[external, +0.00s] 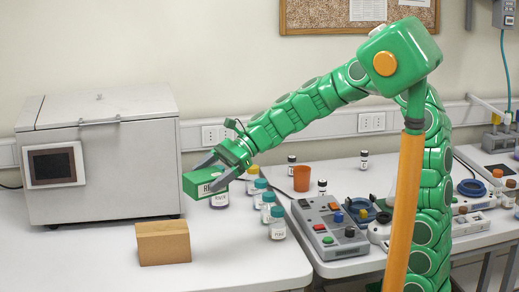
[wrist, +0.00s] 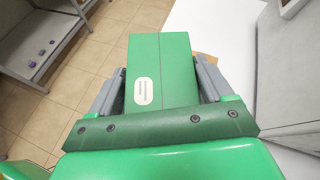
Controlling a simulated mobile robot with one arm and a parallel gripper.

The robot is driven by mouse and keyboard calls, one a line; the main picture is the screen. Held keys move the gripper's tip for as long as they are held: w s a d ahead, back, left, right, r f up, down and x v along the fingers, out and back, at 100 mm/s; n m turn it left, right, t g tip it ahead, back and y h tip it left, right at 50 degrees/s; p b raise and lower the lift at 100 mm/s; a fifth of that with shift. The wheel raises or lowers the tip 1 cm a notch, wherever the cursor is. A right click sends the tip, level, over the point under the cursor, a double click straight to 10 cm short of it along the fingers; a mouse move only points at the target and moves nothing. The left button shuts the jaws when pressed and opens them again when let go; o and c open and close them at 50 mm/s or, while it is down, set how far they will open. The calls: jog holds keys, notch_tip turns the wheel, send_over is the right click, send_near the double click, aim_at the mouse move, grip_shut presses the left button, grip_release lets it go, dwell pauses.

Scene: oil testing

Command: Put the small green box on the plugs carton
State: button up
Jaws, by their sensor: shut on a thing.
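The small green box (external: 203,184) is held by my gripper (external: 210,172), whose grey fingers are shut on its two sides. In the wrist view the green box (wrist: 160,62) shows a pale oval label and sits between the fingers of my gripper (wrist: 158,85). A plain brown carton (external: 163,243), probably the plugs carton, stands on the table below and to the left of the box in the external view. No lettering on it is readable. A sliver of brown (wrist: 208,57) shows beside the box in the wrist view.
A large grey machine (external: 100,165) with a dark screen stands at the back left. Several capped bottles (external: 268,208) stand right of the box. A grey control unit (external: 330,229) and an orange cup (external: 301,179) are further right. The table around the carton is clear.

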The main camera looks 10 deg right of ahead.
jog(key=shift+s+a, duration=0.45)
jog(key=shift+s, duration=0.35)
jog(key=shift+a, duration=0.2)
jog(key=w+a+f, duration=0.4)
jog(key=w+a, duration=0.1)
jog(key=a, duration=0.2)
send_over(166, 226)
jog(key=s+d, duration=0.1)
notch_tip(166, 226, down, 4)
jog(key=shift+f, duration=0.15)
jog(key=shift+w+a+f, duration=0.2)
jog(key=shift+a+f, duration=0.1)
jog(key=shift+f, duration=0.15)
jog(key=shift+w+a+f, duration=0.2)
jog(key=shift+a+f, duration=0.05)
jog(key=shift+f, duration=1.55)
jog(key=shift+f, duration=0.1)
jog(key=o, duration=1.2)
jog(key=shift+c, duration=0.2)
